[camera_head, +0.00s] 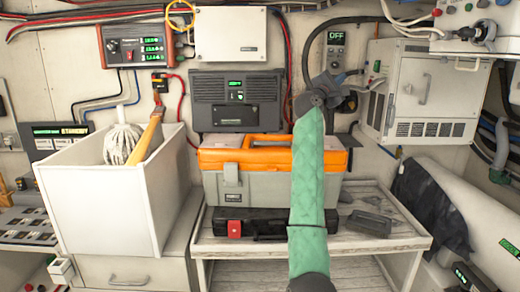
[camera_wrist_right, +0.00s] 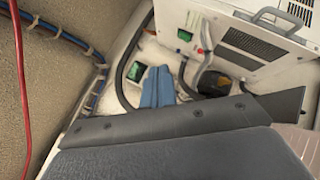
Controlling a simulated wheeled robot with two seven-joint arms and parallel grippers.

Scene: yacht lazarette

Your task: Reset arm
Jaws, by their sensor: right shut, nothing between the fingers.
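My right arm, in a green sleeve, rises from the bottom middle of the head view. It passes in front of the orange and grey toolbox (camera_head: 262,185). My right gripper (camera_head: 332,86) is at its upper end, dark and small, in front of the back wall below the OFF panel (camera_head: 335,50). It is shut and holds nothing. My left gripper is in neither view.
A white bin (camera_head: 95,195) with a mop (camera_head: 123,143) stands left. A dark block (camera_head: 369,224) lies on the bench's right. A white wall cabinet (camera_head: 420,98) is close right of the gripper.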

